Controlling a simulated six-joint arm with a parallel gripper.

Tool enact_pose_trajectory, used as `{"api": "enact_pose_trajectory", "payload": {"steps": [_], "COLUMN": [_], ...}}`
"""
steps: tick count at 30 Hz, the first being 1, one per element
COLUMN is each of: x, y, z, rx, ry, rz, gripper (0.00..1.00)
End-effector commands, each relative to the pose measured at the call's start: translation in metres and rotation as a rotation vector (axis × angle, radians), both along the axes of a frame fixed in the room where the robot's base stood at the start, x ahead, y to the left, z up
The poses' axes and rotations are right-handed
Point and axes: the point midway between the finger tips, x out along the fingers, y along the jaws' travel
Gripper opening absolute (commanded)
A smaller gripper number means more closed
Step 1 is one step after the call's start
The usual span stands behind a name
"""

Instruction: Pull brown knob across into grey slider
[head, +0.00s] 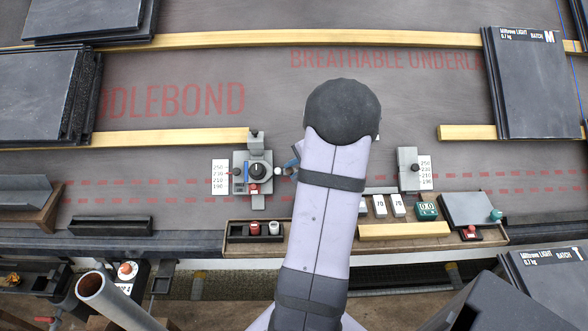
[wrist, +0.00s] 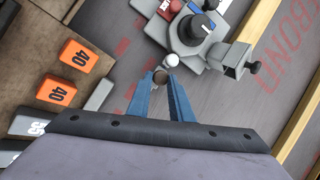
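The grey slider (head: 258,158) stands on the roofing sheet left of my arm in the head view, beside a white number scale. It has a black knob and a red part, and its grey body (wrist: 190,42) fills the top of the wrist view. A pale round end (wrist: 171,60) lies just beyond the fingertips, towards the slider. In the head view my arm hides most of the gripper (head: 293,166) and the brown knob.
A second grey fixture (head: 409,168) with a scale stands right of my arm. Wooden battens (head: 160,138) and dark tile stacks (head: 540,85) lie around. A wooden tray (head: 285,240) runs along the front, and orange "40" blocks (wrist: 76,54) show in the wrist view.

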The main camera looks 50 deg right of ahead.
Motion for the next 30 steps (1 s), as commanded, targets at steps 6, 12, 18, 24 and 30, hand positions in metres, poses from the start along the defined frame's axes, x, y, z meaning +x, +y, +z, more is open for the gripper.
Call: {"api": "enact_pose_trajectory", "payload": {"steps": [6,12,18,24,30], "x": [-0.001,-0.013,-0.045,-0.092,-0.138], "y": [-0.001,-0.013,-0.045,-0.091,-0.136], "z": [0.000,0.000,0.000,0.000,0.000], "rx": [0.000,0.000,-0.001,-0.001,0.000], "ry": [-0.001,0.000,0.000,0.001,0.001], "rz": [-0.001,-0.004,-0.006,-0.009,-0.006], "gripper": [0.00,0.00,0.00,0.00,0.00]}}
